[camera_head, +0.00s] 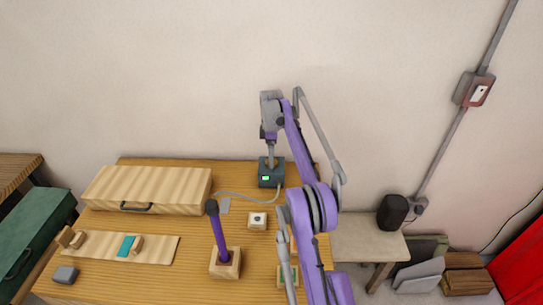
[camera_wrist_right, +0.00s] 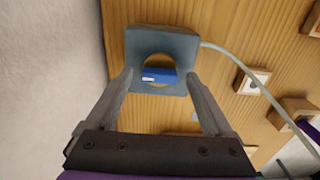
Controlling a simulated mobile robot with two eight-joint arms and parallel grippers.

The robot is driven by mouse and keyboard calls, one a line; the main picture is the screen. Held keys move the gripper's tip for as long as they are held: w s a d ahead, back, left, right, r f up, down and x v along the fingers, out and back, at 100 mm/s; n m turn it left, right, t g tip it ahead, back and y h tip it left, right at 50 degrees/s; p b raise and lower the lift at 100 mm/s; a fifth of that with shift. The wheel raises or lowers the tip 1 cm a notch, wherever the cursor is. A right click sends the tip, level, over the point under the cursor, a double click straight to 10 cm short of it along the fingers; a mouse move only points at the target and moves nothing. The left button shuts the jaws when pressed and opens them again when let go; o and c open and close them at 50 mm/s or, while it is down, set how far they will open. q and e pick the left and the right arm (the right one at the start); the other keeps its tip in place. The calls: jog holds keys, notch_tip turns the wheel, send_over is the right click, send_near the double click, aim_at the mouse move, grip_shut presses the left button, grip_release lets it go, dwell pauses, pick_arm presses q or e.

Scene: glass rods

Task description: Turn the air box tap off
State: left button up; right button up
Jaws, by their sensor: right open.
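The air box (camera_head: 270,181) is a small dark teal box with a green display, near the back right of the wooden table. In the right wrist view the air box (camera_wrist_right: 142,40) shows a round wood-coloured area with a blue bar-shaped tap (camera_wrist_right: 158,72) lying across it. My right gripper (camera_head: 270,155) points down over the air box. Its fingers (camera_wrist_right: 158,78) are open, one on each side of the tap, with visible gaps between them and the tap. In the head view the tap is not visible. My left gripper is not in view.
A pale hose (camera_head: 245,196) runs from the air box across the table. A wooden case (camera_head: 150,190) lies left. A purple rod (camera_head: 219,236) stands in a wooden block (camera_head: 226,268), near a small block with a white plate (camera_head: 257,220). The wall is close behind.

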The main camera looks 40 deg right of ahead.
jog(key=c, duration=1.4)
jog(key=shift+o, duration=0.2)
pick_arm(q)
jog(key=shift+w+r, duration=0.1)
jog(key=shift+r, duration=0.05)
pick_arm(e)
jog(key=shift+r+m, duration=0.1)
jog(key=shift+m, duration=0.2)
jog(key=m+p, duration=0.1)
jog(key=m, duration=0.2)
jog(key=m+p, duration=0.1)
jog(key=m, duration=0.8)
jog(key=shift+m+p, duration=0.3)
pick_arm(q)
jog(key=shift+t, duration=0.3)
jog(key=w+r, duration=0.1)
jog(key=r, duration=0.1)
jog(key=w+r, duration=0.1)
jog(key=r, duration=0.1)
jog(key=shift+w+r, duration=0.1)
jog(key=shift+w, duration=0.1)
pick_arm(e)
jog(key=m, duration=0.4)
jog(key=shift+m, duration=0.3)
